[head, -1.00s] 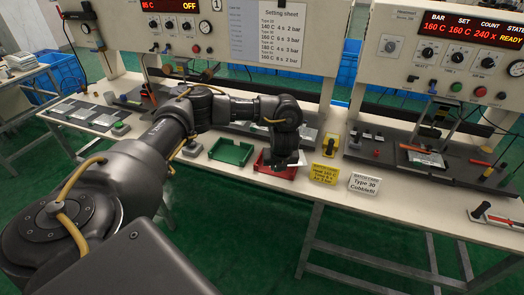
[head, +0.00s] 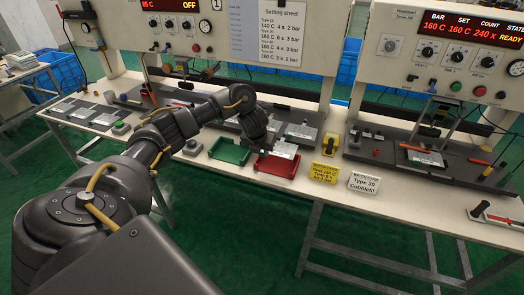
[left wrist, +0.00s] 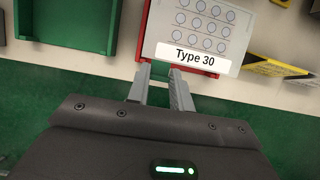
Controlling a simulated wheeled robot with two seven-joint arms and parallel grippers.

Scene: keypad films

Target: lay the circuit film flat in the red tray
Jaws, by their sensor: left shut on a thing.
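The circuit film (head: 285,151) is a pale sheet over the back part of the red tray (head: 278,168). In the left wrist view the film (left wrist: 197,28) shows rows of round keys and a "Type 30" label along its near edge. The red tray (left wrist: 143,22) shows there at its left side and under its near edge. I cannot tell whether the film touches the tray floor. My right gripper is in neither view.
A green tray (head: 229,152) stands just left of the red one. A yellow sign (head: 325,173) and a white "Type 30 Cobblefit" sign (head: 364,184) stand to the right. Press stations with panels (head: 450,50) line the back of the bench. The bench front edge is close.

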